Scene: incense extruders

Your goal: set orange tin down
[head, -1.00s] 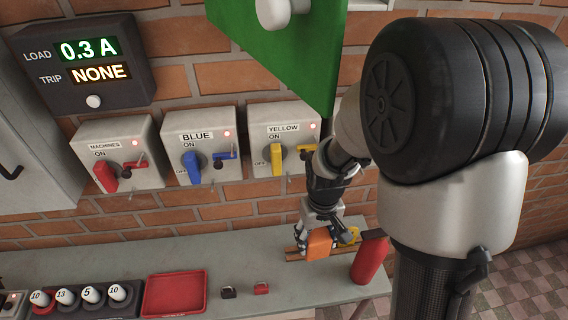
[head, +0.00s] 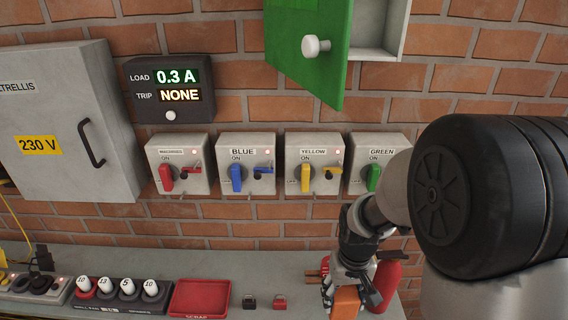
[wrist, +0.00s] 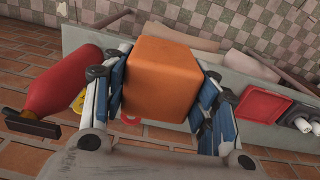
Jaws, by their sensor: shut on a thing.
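The orange tin (head: 346,301) is a rounded orange block near the right end of the grey shelf. It also fills the middle of the wrist view (wrist: 162,78). My gripper (head: 352,290) is shut on it, with a blue-padded finger against each side. In the wrist view the tin appears held in front of the shelf. I cannot tell whether its underside touches anything; the lower part is cut off by the head view's bottom edge.
A red bottle-like cylinder (head: 384,280) stands just right of the gripper. A red tray (head: 200,298), two small padlock-like items (head: 280,302) and a fuse holder (head: 121,298) are on the shelf (head: 232,264) to the left. An open green door (head: 308,50) hangs above.

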